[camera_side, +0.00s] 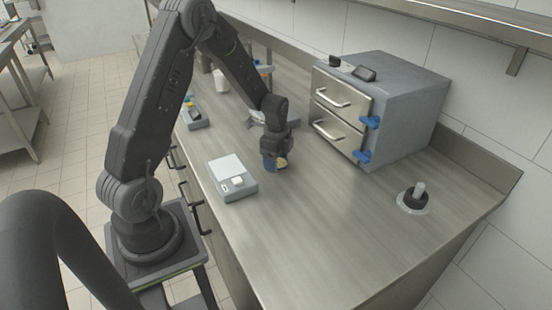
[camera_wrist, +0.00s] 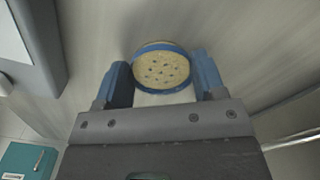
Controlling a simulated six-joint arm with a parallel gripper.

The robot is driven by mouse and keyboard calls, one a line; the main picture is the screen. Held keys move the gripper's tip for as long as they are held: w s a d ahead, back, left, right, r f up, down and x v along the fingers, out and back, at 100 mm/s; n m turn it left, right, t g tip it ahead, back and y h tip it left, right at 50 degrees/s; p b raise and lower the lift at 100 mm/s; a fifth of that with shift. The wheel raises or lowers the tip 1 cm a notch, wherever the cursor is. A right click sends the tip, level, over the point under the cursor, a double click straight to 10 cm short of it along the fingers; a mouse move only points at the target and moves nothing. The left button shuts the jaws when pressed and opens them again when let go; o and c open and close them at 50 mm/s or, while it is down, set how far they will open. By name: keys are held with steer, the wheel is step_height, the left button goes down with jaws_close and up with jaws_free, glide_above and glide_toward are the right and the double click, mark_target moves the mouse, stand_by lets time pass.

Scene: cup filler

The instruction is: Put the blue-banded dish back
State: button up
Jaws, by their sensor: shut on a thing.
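The blue-banded dish (camera_wrist: 162,68) is round with a blue rim and a tan, dark-speckled inside. In the wrist view it sits between the two blue fingers of my gripper (camera_wrist: 163,82), which is shut on it. In the side view my gripper (camera_side: 274,156) points down over the counter, to the right of the scale and left of the drawer cabinet. The dish (camera_side: 282,162) shows there only in small part beside the fingers. I cannot tell whether it touches the counter.
A scale (camera_side: 232,177) with a pale plate lies near the counter's front edge. A grey cabinet (camera_side: 395,110) with two handled drawers stands at the back right. A dark round holder (camera_side: 413,199) is at the far right. The counter's right front (camera_side: 310,235) is clear.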

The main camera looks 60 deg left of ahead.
steer(key=o, duration=1)
steer(key=shift+f, duration=0.15)
steer(key=s+d+r+n+t, duration=0.1)
steer(key=d+r, duration=0.2)
steer(key=r, duration=0.6)
steer(key=s+d+r+n, duration=0.1)
steer(key=d+r, duration=0.2)
steer(key=r, duration=0.6)
steer(key=shift+s+d+r+n+t, duration=0.75)
steer(key=shift+s+d+r+n, duration=0.6)
steer(key=shift+s+d, duration=1.05)
steer(key=shift+s+d+r+n+t, duration=0.85)
steer(key=shift+s+d+n, duration=1.05)
steer(key=shift+s, duration=0.85)
steer(key=shift+s+d+r+n+t, duration=0.7)
steer(key=shift+s+d+r+n, duration=0.55)
steer(key=shift+s+d, duration=1.2)
